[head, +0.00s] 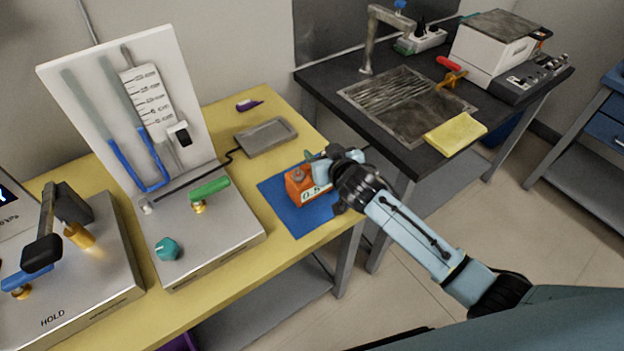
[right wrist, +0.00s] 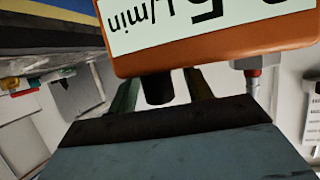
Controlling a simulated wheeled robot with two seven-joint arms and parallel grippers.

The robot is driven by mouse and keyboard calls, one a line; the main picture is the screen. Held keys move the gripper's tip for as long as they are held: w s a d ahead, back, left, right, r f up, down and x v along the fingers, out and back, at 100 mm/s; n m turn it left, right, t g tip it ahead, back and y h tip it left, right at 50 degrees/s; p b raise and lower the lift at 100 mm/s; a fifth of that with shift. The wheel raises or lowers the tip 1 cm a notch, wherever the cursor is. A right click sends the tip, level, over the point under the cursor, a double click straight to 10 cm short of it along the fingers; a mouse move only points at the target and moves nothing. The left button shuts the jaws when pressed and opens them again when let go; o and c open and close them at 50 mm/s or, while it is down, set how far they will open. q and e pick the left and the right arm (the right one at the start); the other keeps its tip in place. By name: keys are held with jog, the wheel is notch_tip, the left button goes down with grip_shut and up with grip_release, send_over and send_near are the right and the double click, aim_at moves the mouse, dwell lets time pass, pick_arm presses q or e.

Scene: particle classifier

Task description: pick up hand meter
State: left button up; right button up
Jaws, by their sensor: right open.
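The hand meter (head: 294,184) is an orange box with a white display, standing on a blue mat (head: 275,200) near the right end of the yellow table. In the right wrist view the hand meter (right wrist: 225,48) fills the top, close up, with upside-down "L/min" text. My right gripper (head: 322,165) reaches in from the right and hides part of the meter. Its jaws are open; in the wrist view the two fingers (right wrist: 160,90) lie partly hidden behind the meter's edge, and a black stub shows between them. Contact cannot be told. My left gripper is not in view.
A steel panel with a green-handled valve (head: 210,188) and a white board (head: 130,100) stands left of the mat. A grey tray (head: 266,136) lies behind it.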

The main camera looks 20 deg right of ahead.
grip_shut()
jog(key=shift+r, duration=0.1)
dwell(0.3)
